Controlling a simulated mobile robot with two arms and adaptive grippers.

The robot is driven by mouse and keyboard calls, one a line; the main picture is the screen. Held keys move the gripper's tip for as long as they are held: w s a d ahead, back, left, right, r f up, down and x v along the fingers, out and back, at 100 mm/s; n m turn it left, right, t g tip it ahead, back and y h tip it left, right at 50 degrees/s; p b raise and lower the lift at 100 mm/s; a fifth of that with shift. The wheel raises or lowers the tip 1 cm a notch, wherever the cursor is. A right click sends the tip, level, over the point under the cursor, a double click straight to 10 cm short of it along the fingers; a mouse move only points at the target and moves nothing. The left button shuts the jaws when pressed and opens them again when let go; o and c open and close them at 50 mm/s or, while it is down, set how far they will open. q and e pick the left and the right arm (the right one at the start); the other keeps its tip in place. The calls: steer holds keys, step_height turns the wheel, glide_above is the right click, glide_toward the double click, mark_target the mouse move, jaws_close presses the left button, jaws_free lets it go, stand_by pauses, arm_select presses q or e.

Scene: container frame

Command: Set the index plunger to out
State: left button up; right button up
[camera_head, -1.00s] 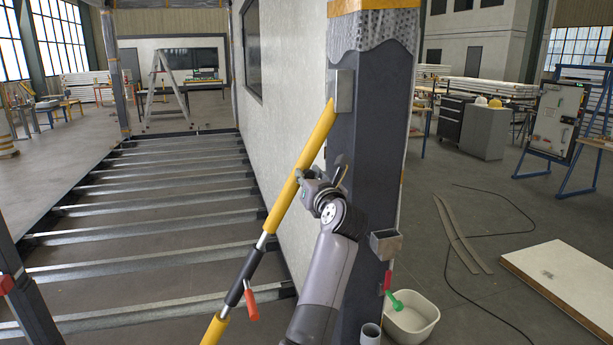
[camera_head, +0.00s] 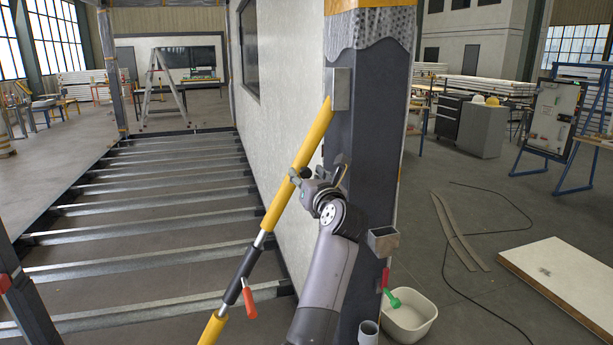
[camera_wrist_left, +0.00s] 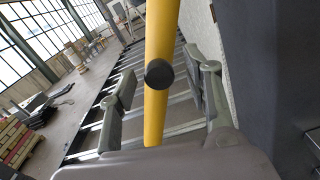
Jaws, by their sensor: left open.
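A yellow tubular prop (camera_head: 302,150) leans diagonally up to a bracket on the dark post. In the left wrist view the yellow tube (camera_wrist_left: 161,30) runs down the middle. A round dark knob, which looks like the index plunger (camera_wrist_left: 159,73), faces the camera on the tube. My left gripper (camera_head: 316,175) is at the tube, in front of the post. In the left wrist view my left gripper (camera_wrist_left: 168,78) is open, one finger on each side of the tube and knob, with gaps to both. How far the knob stands out cannot be told. My right gripper is not in view.
The dark post (camera_head: 370,130) stands close on the right of my arm. A red-handled lever (camera_head: 249,303) sits lower on the prop. A white bin (camera_head: 408,318) is at the post's foot. Open floor beams (camera_head: 160,210) lie left, beside a pale wall panel (camera_head: 285,90).

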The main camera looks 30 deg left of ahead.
arm_select(q)
steer(key=v, duration=0.6)
steer(key=shift+s+d, duration=0.25)
steer(key=shift+d, duration=0.05)
steer(key=shift+f, duration=0.1)
